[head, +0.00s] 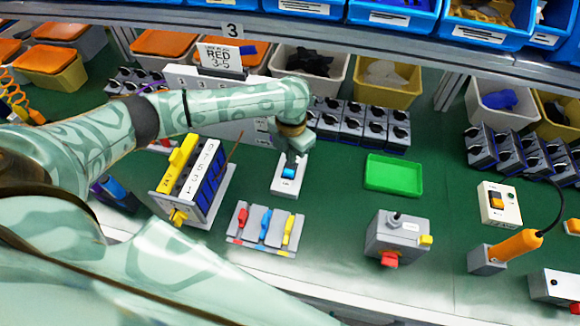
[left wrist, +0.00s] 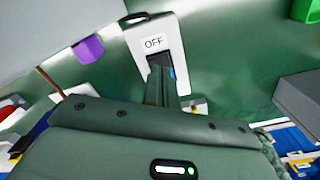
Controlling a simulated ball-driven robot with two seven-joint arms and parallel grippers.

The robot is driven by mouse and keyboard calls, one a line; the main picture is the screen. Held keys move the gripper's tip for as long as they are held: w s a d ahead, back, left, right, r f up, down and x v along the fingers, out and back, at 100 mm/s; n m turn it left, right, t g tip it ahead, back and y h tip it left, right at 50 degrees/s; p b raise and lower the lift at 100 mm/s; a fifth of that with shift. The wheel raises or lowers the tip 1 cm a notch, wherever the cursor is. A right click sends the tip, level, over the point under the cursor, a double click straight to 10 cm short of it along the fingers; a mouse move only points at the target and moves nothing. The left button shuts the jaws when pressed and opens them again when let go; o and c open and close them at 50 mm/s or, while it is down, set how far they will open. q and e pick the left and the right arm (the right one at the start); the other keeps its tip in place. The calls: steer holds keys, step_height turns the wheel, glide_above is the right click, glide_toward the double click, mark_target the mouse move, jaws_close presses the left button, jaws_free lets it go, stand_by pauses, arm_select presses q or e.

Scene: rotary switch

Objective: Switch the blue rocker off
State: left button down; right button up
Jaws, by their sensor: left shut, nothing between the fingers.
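The blue rocker (head: 288,172) sits in a white switch box on the green bench top, near the middle of the head view. In the left wrist view the white box (left wrist: 137,43) carries an OFF label (left wrist: 154,42), and only a sliver of the blue rocker (left wrist: 172,72) shows beside my finger. My left gripper (head: 292,158) is shut and empty, with its tips at the rocker from above. It also shows in the left wrist view (left wrist: 161,78), over the rocker's dark recess. Whether it touches or how the rocker is tilted is hidden. My right gripper is not in view.
A yellow-and-blue module (head: 196,170) stands left of the switch. A rack with red, blue and yellow levers (head: 263,228) lies in front. A green tray (head: 394,173) and a grey box with a red knob (head: 398,234) are to the right. Bench between them is clear.

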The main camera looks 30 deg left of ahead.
arm_select(q)
steer(key=shift+f+b, duration=0.5)
steer(key=shift+f, duration=0.4)
stand_by(0.3)
steer(key=shift+r, duration=0.1)
step_height(320, 180, up, 7)
steer(key=p, duration=0.7)
stand_by(0.4)
